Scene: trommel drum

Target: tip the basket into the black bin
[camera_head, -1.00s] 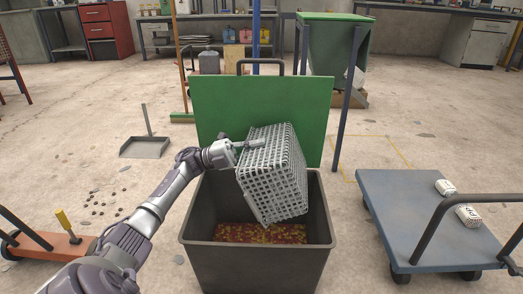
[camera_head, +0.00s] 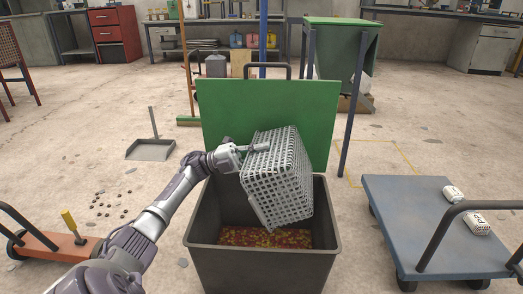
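A light grey mesh basket (camera_head: 277,182) hangs tilted over the open black bin (camera_head: 262,262), its lower corner down inside the bin's opening. My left gripper (camera_head: 258,147) is at the basket's upper left edge and looks shut on it. The basket's inside is turned from view, so I cannot tell what it holds. Small red and yellow pieces (camera_head: 240,237) cover the bottom of the bin. A green panel (camera_head: 230,105) stands upright behind the bin like a raised lid. My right gripper does not show.
A blue flat cart (camera_head: 415,215) with two small white packages stands to the right. A grey dustpan (camera_head: 150,149) and scattered dark bits (camera_head: 112,205) lie on the floor at left. An orange trolley (camera_head: 60,246) is at lower left. A green hopper (camera_head: 340,50) stands behind.

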